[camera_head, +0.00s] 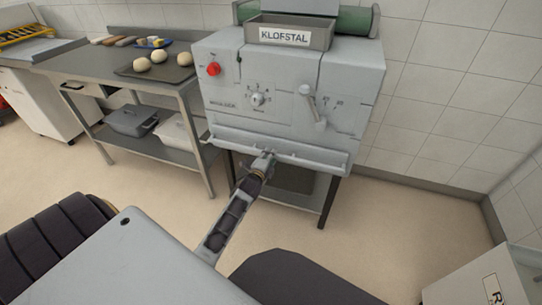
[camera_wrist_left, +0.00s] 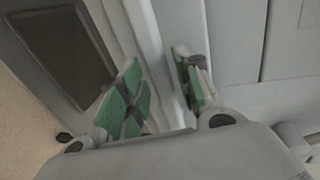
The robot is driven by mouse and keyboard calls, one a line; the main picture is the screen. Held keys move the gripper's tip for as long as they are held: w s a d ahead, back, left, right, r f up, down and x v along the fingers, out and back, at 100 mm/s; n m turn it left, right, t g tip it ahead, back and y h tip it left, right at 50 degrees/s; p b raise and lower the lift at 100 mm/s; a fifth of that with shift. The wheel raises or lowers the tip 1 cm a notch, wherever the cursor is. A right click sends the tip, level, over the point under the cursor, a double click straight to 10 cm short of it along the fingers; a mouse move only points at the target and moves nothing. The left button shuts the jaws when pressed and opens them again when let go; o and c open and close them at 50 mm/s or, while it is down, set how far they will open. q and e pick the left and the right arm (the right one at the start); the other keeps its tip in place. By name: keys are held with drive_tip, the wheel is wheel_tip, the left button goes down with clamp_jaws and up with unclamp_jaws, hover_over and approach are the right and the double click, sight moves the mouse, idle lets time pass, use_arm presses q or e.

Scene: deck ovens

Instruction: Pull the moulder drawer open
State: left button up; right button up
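The moulder (camera_head: 285,95) is a grey machine with a red knob, a dial and a lever. Its drawer (camera_head: 310,154) is the long light-grey ledge along the lower front, and it looks closed or nearly so. My left gripper (camera_head: 264,160) is at the middle of the drawer's front edge. In the left wrist view, its two green-padded fingers (camera_wrist_left: 160,75) are apart, on either side of a pale rail (camera_wrist_left: 152,50) of the drawer front. I see gaps beside the rail, and firm contact cannot be made out. My right gripper is not in view.
A white box-like unit (camera_head: 490,285) is at the lower right. The floor (camera_head: 400,215) right of the moulder is clear.

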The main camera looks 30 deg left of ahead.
use_arm(q)
drive_tip(key=shift+x, duration=1.15)
clamp_jaws()
